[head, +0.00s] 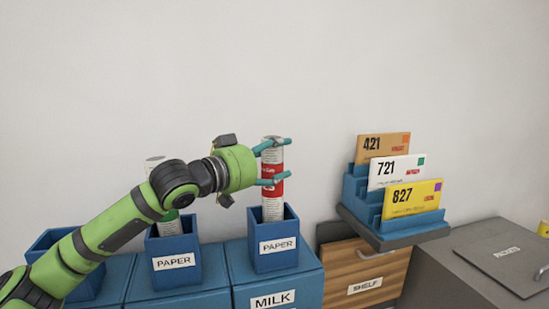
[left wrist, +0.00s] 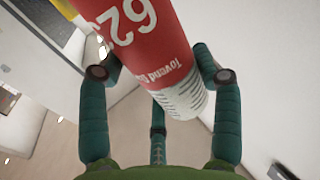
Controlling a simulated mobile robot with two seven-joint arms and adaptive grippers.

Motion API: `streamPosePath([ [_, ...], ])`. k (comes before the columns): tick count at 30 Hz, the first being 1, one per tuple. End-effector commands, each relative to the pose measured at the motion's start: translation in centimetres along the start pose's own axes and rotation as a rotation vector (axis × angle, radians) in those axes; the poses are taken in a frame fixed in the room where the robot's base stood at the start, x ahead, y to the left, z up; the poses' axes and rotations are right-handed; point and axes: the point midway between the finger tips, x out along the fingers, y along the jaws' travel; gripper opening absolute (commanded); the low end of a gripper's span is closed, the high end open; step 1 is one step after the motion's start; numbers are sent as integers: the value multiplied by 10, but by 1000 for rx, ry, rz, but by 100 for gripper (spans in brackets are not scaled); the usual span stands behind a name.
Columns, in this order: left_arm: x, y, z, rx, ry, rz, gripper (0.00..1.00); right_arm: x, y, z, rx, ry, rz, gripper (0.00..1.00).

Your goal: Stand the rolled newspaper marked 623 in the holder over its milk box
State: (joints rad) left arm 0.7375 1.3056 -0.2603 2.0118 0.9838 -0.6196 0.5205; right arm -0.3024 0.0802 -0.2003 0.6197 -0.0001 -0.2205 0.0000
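The rolled newspaper (head: 272,208), white with a red band, stands nearly upright in the blue PAPER holder (head: 278,258) on top of a blue box labelled MILK (head: 280,299). Its lower end is hidden inside the holder. In the left wrist view the roll (left wrist: 150,45) is close to the camera, with 623 upside down on the red. The fingertips are partly hidden behind the roll in the wrist view, so the grip is unclear. My right gripper is not in view.
A second PAPER holder (head: 174,265) with another roll (head: 168,226) stands to the left, partly behind my arm. Another blue holder (head: 58,240) is further left. Right are a letter rack (head: 366,212) with cards 421, 721, 827, a wooden SHELF box (head: 352,268) and a grey PACKETS lid (head: 497,256).

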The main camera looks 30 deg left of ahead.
Motion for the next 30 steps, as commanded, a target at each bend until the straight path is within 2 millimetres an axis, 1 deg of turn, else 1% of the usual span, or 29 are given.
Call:
streamPosePath([
  [11,0,0,1,-1,-2,0,90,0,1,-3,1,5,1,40],
  [15,0,0,-4,-2,0,-1,90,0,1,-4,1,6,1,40],
  [20,0,0,-22,-3,7,0,90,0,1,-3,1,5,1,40],
  [30,0,1,-74,-1,7,2,90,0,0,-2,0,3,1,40],
])
